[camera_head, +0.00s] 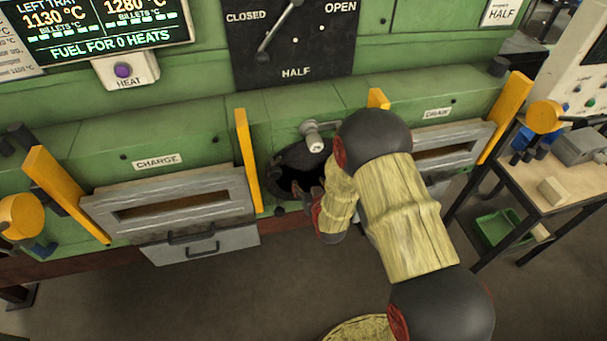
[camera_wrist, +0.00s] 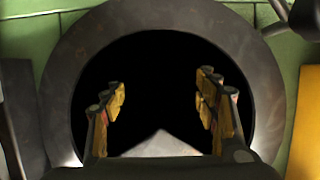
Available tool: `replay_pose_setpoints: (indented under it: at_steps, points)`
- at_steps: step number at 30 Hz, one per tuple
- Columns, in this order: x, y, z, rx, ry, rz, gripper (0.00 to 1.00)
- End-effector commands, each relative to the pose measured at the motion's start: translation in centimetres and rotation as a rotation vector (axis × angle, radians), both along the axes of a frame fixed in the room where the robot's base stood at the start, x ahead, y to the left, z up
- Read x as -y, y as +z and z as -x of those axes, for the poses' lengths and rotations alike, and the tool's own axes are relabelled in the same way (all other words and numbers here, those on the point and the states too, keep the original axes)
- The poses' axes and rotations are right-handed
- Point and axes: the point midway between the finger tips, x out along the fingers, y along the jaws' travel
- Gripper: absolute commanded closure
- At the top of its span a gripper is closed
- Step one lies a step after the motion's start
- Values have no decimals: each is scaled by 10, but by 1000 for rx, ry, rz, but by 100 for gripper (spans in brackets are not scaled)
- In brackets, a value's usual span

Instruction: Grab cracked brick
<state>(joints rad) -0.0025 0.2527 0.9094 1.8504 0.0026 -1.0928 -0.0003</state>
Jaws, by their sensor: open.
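My gripper (camera_head: 310,193) is at the round dark port (camera_head: 284,160) in the middle of the green furnace front. In the wrist view my gripper (camera_wrist: 160,91) is open, its two yellow fingers apart in front of the black opening and nothing between the tips. The port's grey ring (camera_wrist: 160,18) surrounds the fingers. A pale wedge-shaped patch (camera_wrist: 161,146) shows low inside the opening; I cannot tell whether it is a brick or a lit surface. No crack can be made out. The rest of the inside is black.
A CHARGE door (camera_head: 170,188) is left of the port, a DRAW door (camera_head: 432,165) right. Yellow uprights (camera_head: 248,160) flank the port. A bench (camera_head: 575,180) at right holds a tan block (camera_head: 553,190). A green bin (camera_head: 497,230) is below.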

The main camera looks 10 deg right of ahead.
Motion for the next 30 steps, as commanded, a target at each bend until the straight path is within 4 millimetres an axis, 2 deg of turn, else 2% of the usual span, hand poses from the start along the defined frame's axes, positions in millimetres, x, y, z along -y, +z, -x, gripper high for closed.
replay_pose_setpoints:
  at_steps: [9, 13, 22, 30]
  points:
    - [1, -4, -41, -2, 0, 0, 41]
    - [1, -8, -52, -2, 0, 0, 41]
    - [1, -8, -55, -1, 0, 0, 42]
    - [1, -8, -55, -1, 0, 0, 57]
